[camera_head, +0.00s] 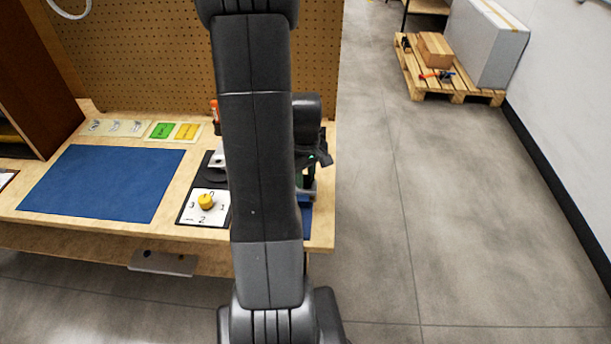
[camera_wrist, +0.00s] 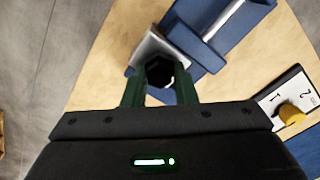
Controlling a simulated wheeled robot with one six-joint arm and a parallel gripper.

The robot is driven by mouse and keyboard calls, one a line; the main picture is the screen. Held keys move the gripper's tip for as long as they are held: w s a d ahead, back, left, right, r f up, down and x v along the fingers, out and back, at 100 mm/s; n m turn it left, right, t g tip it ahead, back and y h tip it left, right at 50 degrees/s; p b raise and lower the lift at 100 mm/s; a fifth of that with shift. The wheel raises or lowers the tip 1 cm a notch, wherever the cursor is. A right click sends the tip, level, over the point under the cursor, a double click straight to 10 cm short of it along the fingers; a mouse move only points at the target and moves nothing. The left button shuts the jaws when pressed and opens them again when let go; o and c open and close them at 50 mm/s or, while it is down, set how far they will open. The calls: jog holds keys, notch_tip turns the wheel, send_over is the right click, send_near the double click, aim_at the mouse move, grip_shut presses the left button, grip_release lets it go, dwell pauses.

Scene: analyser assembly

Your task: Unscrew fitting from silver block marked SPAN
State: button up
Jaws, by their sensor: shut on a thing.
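A dark hexagonal fitting (camera_wrist: 158,73) sits between the two green fingers of my gripper (camera_wrist: 161,82) in the wrist view. The fingers are shut on its sides. Just beyond it is a silver block (camera_wrist: 147,50), and the fitting appears to be against it; I cannot tell how far it is threaded in. No SPAN marking is readable. In the head view my gripper (camera_head: 308,177) is at the right end of the bench, mostly hidden behind my arm, and the fitting cannot be made out there.
A yellow knob (camera_head: 205,202) on a numbered plate (camera_head: 188,216) is nearby to the left. A blue mat (camera_head: 105,180) lies clear on the bench. The bench's right edge is close, with open floor beyond.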

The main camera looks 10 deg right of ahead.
jog(key=shift+n, duration=0.9)
jog(key=n, duration=0.3)
jog(key=shift+a, duration=0.1)
jog(key=shift+s+n, duration=0.1)
jog(key=shift+n, duration=0.4)
jog(key=n, duration=0.3)
jog(key=shift+s+n, duration=0.1)
jog(key=shift+n, duration=0.4)
